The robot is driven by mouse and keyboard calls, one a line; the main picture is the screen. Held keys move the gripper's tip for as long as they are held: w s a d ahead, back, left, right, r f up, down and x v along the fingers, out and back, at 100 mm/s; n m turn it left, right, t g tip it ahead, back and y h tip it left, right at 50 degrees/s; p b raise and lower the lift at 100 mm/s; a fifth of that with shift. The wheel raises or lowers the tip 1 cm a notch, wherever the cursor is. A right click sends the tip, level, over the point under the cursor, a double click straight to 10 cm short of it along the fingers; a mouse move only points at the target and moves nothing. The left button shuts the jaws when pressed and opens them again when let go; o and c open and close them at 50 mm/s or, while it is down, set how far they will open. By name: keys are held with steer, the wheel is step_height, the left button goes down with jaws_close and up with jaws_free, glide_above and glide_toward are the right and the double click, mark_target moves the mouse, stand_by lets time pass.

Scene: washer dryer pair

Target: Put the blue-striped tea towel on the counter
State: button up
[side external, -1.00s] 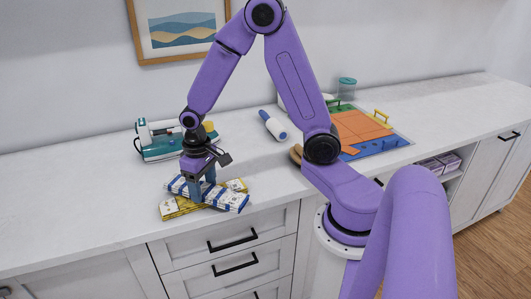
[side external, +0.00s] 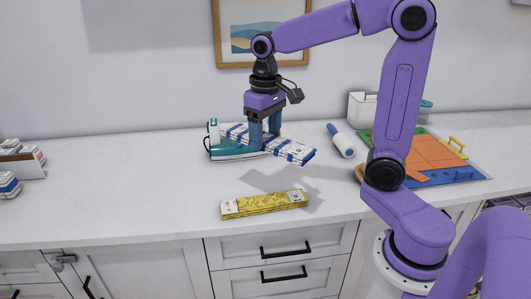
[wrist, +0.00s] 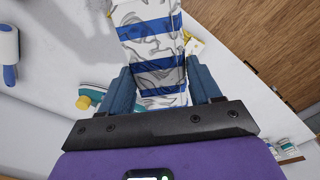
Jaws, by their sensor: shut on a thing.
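The blue-striped tea towel (side external: 296,151) is a folded white strip with blue bands. My gripper (side external: 265,142) is shut on it near its middle and holds it up in the air, its shadow falling on the counter (side external: 150,205) below. In the wrist view the towel (wrist: 150,42) runs between my gripper's two fingers (wrist: 160,90) and extends past them to the top edge. A yellow patterned folded towel (side external: 263,204) lies alone on the counter, below and in front of the held one.
A teal and white iron (side external: 226,152) stands behind the held towel, partly hidden by it. A blue and white roller (side external: 341,140) and a colourful board (side external: 425,160) lie to the right. Folded cloths (side external: 18,165) sit far left. The counter's left-middle is clear.

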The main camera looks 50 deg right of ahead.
steer(key=w+d+m, duration=0.2)
steer(key=w+d, duration=0.2)
steer(key=d, duration=0.3)
steer(key=m, duration=0.7)
glide_above(311, 143)
steer(key=s+a, duration=0.3)
steer(key=a, duration=0.2)
step_height(311, 143, down, 11)
steer(key=shift+w, duration=0.3)
steer(key=shift+d, duration=0.1)
steer(key=shift+f, duration=3.7)
steer(key=shift+f, duration=0.75)
steer(key=o, duration=1.2)
steer(key=shift+c, duration=0.2)
